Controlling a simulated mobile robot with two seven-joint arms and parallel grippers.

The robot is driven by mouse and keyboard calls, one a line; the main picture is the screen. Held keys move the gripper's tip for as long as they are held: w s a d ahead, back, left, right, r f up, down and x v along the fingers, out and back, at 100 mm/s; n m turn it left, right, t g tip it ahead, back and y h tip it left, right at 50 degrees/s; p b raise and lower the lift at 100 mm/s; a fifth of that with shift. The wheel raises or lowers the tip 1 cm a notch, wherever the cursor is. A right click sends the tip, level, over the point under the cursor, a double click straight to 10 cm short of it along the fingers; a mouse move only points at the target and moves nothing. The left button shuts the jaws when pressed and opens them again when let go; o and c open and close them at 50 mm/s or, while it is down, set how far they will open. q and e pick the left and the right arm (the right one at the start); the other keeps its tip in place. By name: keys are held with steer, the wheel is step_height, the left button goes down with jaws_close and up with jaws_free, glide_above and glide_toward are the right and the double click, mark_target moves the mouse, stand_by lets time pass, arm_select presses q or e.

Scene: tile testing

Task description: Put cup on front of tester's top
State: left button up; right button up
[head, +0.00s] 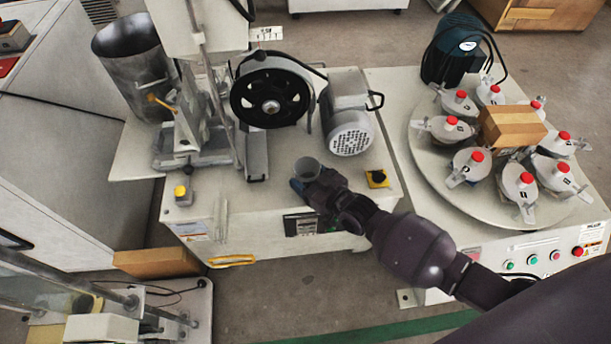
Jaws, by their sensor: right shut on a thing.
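A small grey cup (308,168) is at the front part of the tester's top (265,200), in the middle of the head view. My right gripper (307,186) is shut on the cup, with the arm reaching in from the lower right. The cup looks upright. The fingers are partly hidden by the wrist, and I cannot tell whether the cup's base touches the top. My left gripper is not in view.
The tester carries a black wheel (270,92), a grey motor (347,115) and a metal drum (134,62). A yellow-topped switch box (181,193) and a yellow-black switch (377,179) flank the cup. A round table with several red-knobbed jars (477,157) stands right.

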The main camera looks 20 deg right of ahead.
steer(key=shift+r, duration=0.1)
steer(key=shift+f, duration=0.25)
steer(key=o, duration=1)
steer(key=shift+c, duration=0.2)
steer(key=shift+r, duration=0.15)
steer(key=shift+r, duration=0.15)
arm_select(q)
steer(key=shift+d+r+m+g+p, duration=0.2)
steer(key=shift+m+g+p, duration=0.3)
steer(key=shift+p, duration=1)
arm_select(e)
steer(key=v, duration=1.2)
